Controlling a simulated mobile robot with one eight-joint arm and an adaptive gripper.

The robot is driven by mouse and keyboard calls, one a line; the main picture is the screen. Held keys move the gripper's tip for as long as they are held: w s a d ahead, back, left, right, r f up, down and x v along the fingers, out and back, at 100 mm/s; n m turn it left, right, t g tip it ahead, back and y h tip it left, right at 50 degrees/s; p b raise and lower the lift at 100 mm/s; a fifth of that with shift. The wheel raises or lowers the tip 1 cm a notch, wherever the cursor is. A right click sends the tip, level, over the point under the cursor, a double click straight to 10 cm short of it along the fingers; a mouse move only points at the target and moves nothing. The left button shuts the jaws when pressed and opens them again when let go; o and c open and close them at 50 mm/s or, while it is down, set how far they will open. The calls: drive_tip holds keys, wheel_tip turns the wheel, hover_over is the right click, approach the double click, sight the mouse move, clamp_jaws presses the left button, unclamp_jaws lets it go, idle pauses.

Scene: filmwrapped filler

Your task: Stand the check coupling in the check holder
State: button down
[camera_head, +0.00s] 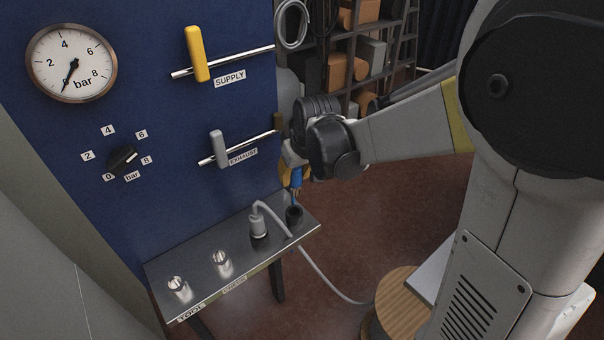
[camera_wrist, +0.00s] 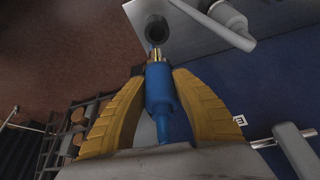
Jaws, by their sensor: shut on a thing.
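The check coupling, blue with a brass tip, is in my gripper in the head view (camera_head: 296,179). In the wrist view the coupling (camera_wrist: 159,90) lies between the two yellow fingers of my gripper (camera_wrist: 158,76), which are shut on its blue body. Its brass tip points toward a dark round cup, which I take as the check holder (camera_wrist: 157,27). In the head view this holder (camera_head: 294,215) stands at the right end of the metal shelf, just below the coupling. The coupling looks about upright. I cannot tell whether the tip touches the rim.
A grey hose fitting (camera_head: 258,226) stands in a black holder close to the left, its hose trailing to the floor. Two metal holders (camera_head: 222,263) (camera_head: 179,288) stand further left on the shelf (camera_head: 200,262). The blue panel behind carries the exhaust lever (camera_head: 218,148) and supply lever (camera_head: 196,55).

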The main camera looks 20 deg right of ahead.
sight(292, 207)
drive_tip(key=shift+s+a+r, duration=0.1)
drive_tip(key=shift+s+a, duration=0.05)
drive_tip(key=shift+a, duration=0.1)
drive_tip(key=shift+f+b, duration=4)
drive_tip(key=shift+f, duration=0.85)
drive_tip(key=shift+f, duration=0.3)
drive_tip(key=c, duration=1)
unclamp_jaws()
